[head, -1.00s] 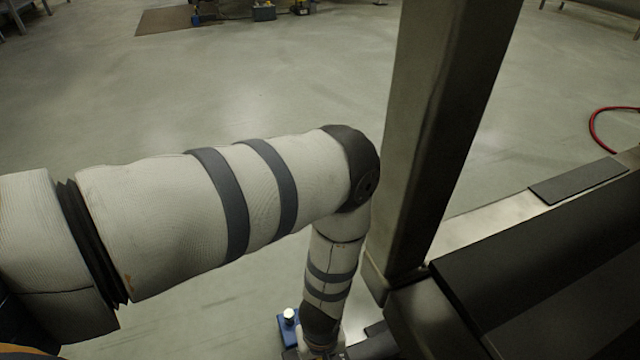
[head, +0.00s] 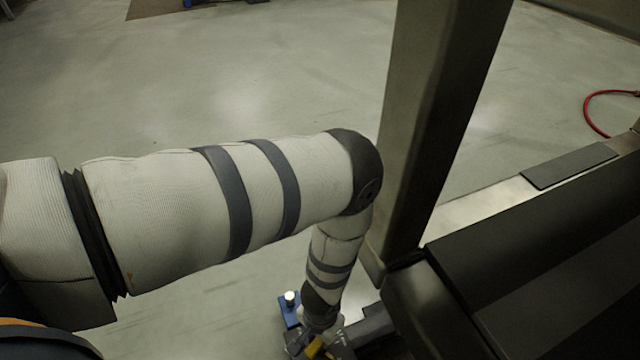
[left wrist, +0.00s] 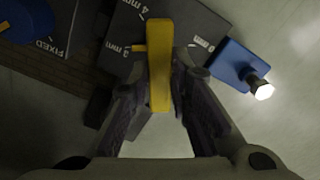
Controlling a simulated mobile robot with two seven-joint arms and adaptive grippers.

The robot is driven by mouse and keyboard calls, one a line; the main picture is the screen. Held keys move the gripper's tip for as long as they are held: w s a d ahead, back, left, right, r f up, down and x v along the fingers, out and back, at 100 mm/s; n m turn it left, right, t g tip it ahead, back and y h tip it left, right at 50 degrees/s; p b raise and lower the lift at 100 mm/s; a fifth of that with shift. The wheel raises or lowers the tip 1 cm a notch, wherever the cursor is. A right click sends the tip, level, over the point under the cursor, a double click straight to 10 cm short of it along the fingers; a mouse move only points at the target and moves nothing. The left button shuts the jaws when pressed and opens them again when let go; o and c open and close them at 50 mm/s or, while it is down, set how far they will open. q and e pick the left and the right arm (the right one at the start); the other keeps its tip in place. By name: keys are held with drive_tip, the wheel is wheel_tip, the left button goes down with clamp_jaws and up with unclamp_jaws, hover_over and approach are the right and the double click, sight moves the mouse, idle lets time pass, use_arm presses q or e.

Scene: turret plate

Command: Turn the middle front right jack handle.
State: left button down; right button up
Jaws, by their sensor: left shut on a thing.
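The jack handle (left wrist: 159,65) is a yellow bar that stands out in the left wrist view, between the fingers of my left gripper (left wrist: 164,82). The gripper is shut on it. A dark plate (left wrist: 122,28) under the handle carries white marks that read 4 mm, 3 mm and 0 mm. In the head view, my left gripper (head: 318,345) is low at the bottom edge, beside the foot of the dark frame, with a bit of yellow showing at it. The handle's lower end and the jack body are mostly hidden. My right gripper is not in view.
A blue block (left wrist: 232,62) with a bright-topped post is right of the handle; it also shows in the head view (head: 289,310). A dark plate marked FIXED (left wrist: 62,40) lies at left. A thick metal post (head: 430,120) rises close to my left arm. Open floor lies beyond.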

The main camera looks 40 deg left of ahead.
use_arm(q)
drive_tip(key=m, duration=0.6)
drive_tip(key=shift+m+p, duration=0.4)
drive_tip(key=shift+m, duration=2.4)
drive_tip(key=c, duration=1.5)
unclamp_jaws()
wheel_tip(320, 180, up, 12)
